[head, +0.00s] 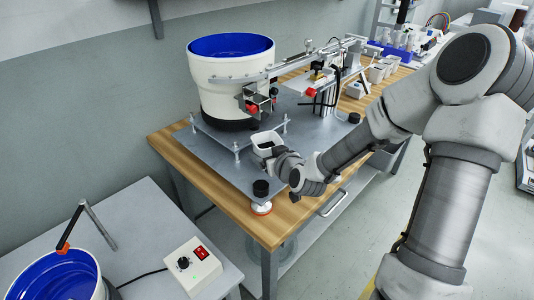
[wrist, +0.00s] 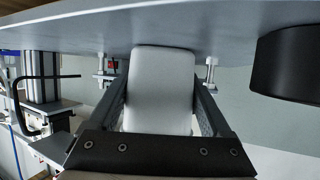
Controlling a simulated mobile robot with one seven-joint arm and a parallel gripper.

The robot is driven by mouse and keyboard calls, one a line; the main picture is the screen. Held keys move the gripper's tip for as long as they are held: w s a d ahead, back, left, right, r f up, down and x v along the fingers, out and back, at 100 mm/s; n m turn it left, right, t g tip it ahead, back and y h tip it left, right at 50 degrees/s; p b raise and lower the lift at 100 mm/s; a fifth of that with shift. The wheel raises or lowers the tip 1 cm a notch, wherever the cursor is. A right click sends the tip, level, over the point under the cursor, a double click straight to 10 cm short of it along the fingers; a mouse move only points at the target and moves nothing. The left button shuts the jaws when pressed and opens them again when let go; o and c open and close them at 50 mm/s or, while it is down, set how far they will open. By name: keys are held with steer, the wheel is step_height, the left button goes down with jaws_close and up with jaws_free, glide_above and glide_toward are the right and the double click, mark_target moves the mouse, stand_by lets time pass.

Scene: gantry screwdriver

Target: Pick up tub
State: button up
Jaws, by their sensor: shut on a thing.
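In the wrist view the tub (wrist: 160,92) fills the space between the two fingers of my gripper (wrist: 161,84), one finger along each side. The gripper is shut on the tub. The tub is close to the plate; I cannot tell whether it touches it.
The grey plate (head: 215,152) lies on a wooden workbench (head: 172,147). A large white feeder bowl with a blue inside (head: 228,80) stands behind the tub. Black knobs (head: 261,188) and short posts (head: 236,152) stand nearby. A control box (head: 192,266) sits on the lower left table.

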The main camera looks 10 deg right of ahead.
jaws_close()
steer(key=shift+r, duration=0.1)
